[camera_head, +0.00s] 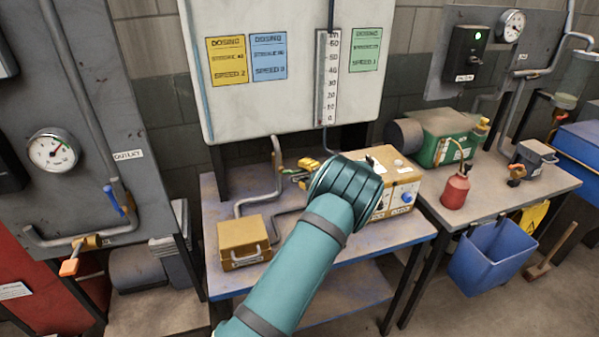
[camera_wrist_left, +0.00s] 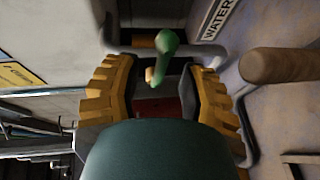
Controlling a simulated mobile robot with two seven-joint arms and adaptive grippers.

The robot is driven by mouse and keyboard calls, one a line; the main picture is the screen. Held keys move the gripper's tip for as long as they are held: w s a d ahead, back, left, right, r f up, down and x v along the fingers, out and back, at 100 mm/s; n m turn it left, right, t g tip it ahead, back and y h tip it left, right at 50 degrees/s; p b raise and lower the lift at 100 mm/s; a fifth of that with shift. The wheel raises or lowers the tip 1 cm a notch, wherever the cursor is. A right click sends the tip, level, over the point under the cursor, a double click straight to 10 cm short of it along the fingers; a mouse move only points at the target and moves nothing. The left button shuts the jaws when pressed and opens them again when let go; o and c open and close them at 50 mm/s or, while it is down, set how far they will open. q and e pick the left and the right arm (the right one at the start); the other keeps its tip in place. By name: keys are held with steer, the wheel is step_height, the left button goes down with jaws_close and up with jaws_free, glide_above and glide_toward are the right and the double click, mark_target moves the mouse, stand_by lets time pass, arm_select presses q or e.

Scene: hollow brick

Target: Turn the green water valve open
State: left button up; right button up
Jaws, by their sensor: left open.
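The green water valve handle (camera_wrist_left: 168,48) shows in the left wrist view, with a round green end and a pale brass-coloured part at its lower end. It stands between the two ridged yellow fingers of my left gripper (camera_wrist_left: 160,70). The gripper is open, with a gap on both sides of the handle. A white WATER label (camera_wrist_left: 218,18) is at the upper right. In the head view my teal left arm reaches over the middle bench and hides the valve handle; small yellow parts show just left of the arm's end. My right gripper is not in view.
A tan box (camera_head: 243,238) and a tan dosing unit (camera_head: 400,188) stand on the middle bench (camera_head: 345,262). A grey pipe (camera_head: 257,201) rises left of my arm. A red oil can (camera_head: 455,190) and a green machine (camera_head: 440,128) are to the right. A blue bin (camera_head: 490,262) hangs below.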

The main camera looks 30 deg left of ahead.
arm_select(q)
steer(key=shift+x, duration=1.2)
steer(key=shift+c, duration=0.4)
jaws_close()
